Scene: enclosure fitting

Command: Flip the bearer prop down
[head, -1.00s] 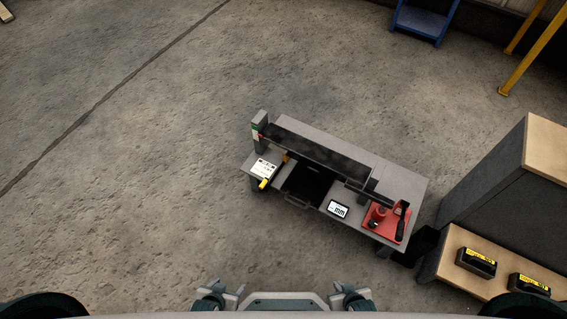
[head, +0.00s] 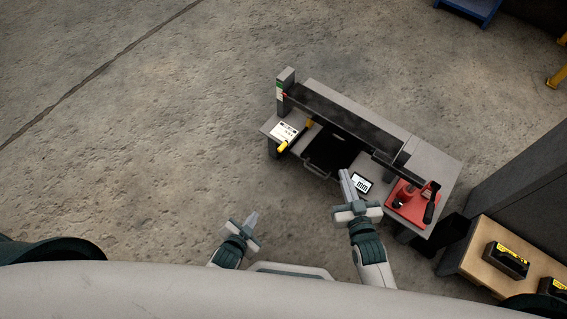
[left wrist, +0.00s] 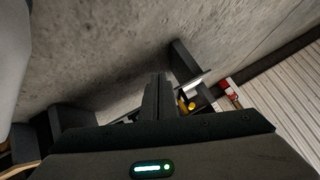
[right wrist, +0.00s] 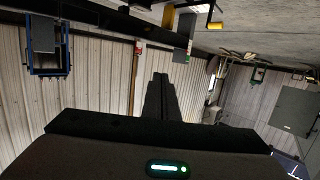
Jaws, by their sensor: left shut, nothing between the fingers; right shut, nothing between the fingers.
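A grey bench (head: 440,161) stands ahead in the head view, with a dark opening in its front. Yellow also shows in the left wrist view (left wrist: 191,105) and the right wrist view (right wrist: 214,24). My left gripper (head: 252,218) is shut and empty, over the floor short of the bench. My right gripper (head: 345,177) is shut and empty, appearing over the bench's front edge beside a small display (head: 361,183); contact cannot be told.
A white label plate (head: 286,131) lies at the bench's left end and a red tool base (head: 410,207) at its right. A lower wooden-topped stand (head: 475,254) with black boxes is at right. The floor left is clear.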

